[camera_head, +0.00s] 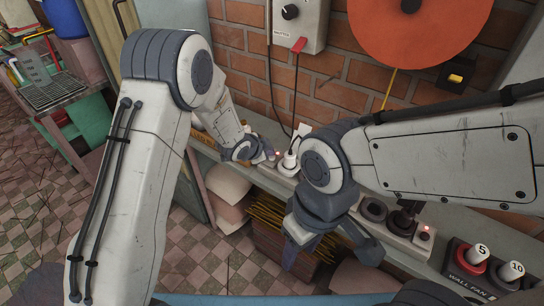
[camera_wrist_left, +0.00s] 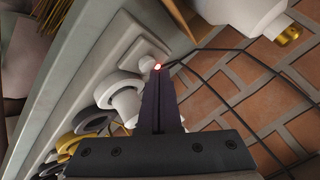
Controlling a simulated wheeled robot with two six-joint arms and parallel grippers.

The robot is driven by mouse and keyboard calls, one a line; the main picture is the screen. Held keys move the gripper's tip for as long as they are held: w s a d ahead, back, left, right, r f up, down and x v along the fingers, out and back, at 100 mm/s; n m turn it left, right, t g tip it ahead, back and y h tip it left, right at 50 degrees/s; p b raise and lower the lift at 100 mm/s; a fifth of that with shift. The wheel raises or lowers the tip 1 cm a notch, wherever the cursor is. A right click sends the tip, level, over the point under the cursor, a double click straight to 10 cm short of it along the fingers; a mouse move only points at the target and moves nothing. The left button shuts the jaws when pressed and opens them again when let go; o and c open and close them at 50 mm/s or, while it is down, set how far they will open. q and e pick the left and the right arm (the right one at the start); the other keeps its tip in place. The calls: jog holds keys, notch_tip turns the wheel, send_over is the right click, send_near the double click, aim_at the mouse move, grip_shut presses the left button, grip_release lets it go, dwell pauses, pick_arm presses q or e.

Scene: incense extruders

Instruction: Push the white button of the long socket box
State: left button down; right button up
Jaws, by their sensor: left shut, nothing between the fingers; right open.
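The long socket box (camera_wrist_left: 85,115) runs diagonally through the left wrist view, with a white round plug or socket (camera_wrist_left: 122,95) and dark and yellow rings along it. Its white button (camera_wrist_left: 147,62) is near the upper end, beside a glowing red light (camera_wrist_left: 157,67). My left gripper (camera_wrist_left: 160,82) is shut and empty, its tips close to the button and light; contact cannot be told. In the head view my left gripper (camera_head: 266,153) is at the shelf near a red light. My right gripper (camera_head: 328,248) is open and empty in front of the shelf, covering part of the socket row.
A socket strip end with a red light (camera_head: 424,237) shows at right, beside the wall fan box (camera_head: 472,272) with numbered knobs. A dial box with a red lever (camera_head: 298,22) and an orange disc (camera_head: 420,25) are on the brick wall. Black cables hang near my left gripper.

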dwell(0.6)
pick_arm(q)
jog(key=shift+f+b, duration=0.45)
jog(key=shift+r+p, duration=0.35)
jog(key=shift+r, duration=0.1)
notch_tip(320, 180, up, 6)
jog(key=p, duration=0.5)
dwell(0.4)
